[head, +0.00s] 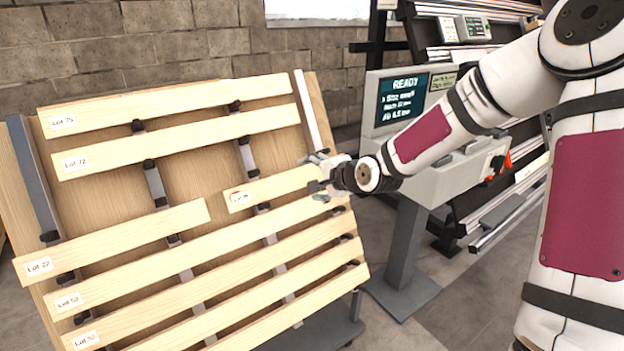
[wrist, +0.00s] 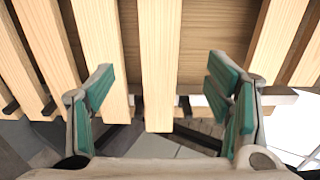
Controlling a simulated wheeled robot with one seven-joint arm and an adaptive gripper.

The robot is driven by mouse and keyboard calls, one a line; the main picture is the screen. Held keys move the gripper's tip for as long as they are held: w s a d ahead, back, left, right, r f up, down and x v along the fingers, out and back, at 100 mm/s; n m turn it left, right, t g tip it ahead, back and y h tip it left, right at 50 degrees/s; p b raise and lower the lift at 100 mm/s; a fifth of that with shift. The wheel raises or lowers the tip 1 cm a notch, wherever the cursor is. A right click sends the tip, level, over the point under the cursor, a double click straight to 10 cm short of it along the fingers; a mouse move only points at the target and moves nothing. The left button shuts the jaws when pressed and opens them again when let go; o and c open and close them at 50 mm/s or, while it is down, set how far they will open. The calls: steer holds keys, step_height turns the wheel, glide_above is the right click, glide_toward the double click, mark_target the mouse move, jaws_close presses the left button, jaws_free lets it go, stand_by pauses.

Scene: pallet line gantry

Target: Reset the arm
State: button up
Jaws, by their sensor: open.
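My gripper (head: 318,176) is at the right edge of the slatted rack in the head view, at the right end of a short wooden slat (head: 275,188). In the wrist view my gripper (wrist: 165,95) shows its two green-padded fingers wide apart. The end of a pale slat (wrist: 158,70) lies between the fingers, with gaps on both sides. Neither finger visibly touches it. My arm reaches in from the right, bent at the elbow.
The tilted rack (head: 190,157) holds several labelled slats on a plywood back. A grey console (head: 400,100) with a screen reading READY stands on a post behind my forearm. A shelf of metal profiles (head: 512,205) stands at the right. Grey floor shows between rack and post.

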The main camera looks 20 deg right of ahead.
steer(key=s+r+n+g+h, duration=0.1)
steer(key=s+r+n+g, duration=0.3)
steer(key=s, duration=1.2)
steer(key=s+a+r+n+g+h, duration=0.1)
steer(key=s+r+n+g+h, duration=0.35)
steer(key=s, duration=1.25)
steer(key=s+r+n+g+y, duration=0.15)
steer(key=s+n, duration=0.45)
steer(key=s, duration=1)
step_height(320, 180, up, 17)
steer(key=t+p, duration=0.2)
steer(key=p, duration=1.4)
steer(key=shift+w+f, duration=0.2)
